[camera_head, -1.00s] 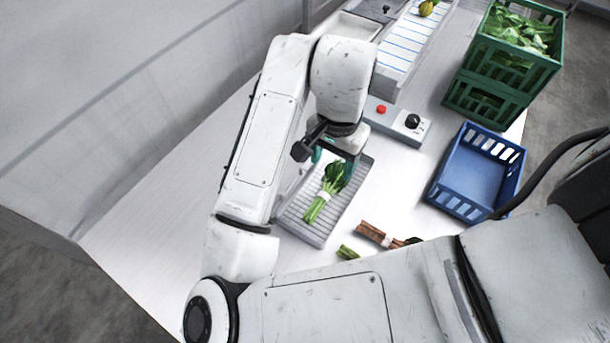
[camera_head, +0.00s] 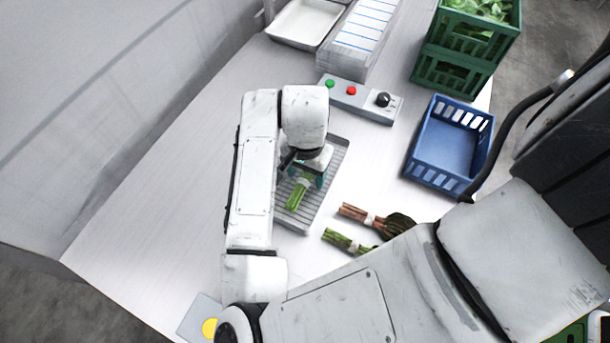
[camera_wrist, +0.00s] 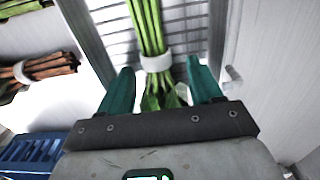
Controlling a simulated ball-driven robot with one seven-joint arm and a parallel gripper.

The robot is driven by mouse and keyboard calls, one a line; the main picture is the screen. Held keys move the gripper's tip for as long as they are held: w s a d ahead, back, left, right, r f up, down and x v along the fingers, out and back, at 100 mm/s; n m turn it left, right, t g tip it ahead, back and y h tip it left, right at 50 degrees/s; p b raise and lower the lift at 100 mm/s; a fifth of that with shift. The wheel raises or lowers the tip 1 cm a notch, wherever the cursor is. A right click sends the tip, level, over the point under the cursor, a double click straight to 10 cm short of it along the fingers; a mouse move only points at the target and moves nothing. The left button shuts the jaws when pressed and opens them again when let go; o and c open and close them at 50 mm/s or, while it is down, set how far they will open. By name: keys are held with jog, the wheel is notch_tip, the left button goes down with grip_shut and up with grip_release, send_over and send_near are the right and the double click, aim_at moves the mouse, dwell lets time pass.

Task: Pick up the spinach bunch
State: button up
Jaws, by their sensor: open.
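A green-stemmed leafy bunch with a white band, which I take as the spinach bunch (camera_head: 298,194), lies on a grey ribbed tray (camera_head: 327,188). In the wrist view its pale green stems (camera_wrist: 147,25) run away from me, and its leaves lie close to my palm. My gripper (camera_head: 306,180) is over the bunch's leafy end and hides most of the leaves in the head view. In the wrist view my gripper (camera_wrist: 159,68) is open, with one teal finger on each side of the banded part. A gap shows beside each finger.
A red-stemmed bunch (camera_head: 362,215) and another green-stemmed bunch (camera_head: 345,241) lie right of the tray. A blue crate (camera_head: 410,160), stacked green crates (camera_head: 440,75) and a button panel (camera_head: 365,101) stand behind. The white table (camera_head: 165,215) is clear at left.

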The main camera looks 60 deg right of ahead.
jog(key=shift+c, duration=0.3)
grip_shut()
dwell(0.4)
jog(key=shift+r, duration=0.1)
jog(key=shift+r, duration=0.65)
jog(key=s+a+r+p, duration=0.2)
jog(key=s+r+p, duration=0.1)
jog(key=s+r, duration=0.2)
jog(key=s+a+r+p, duration=0.2)
jog(key=s+r+p, duration=0.1)
jog(key=s+r, duration=0.3)
jog(key=shift+s+a+r+p, duration=0.25)
jog(key=shift+s+a+p, duration=0.1)
jog(key=shift+s, duration=0.8)
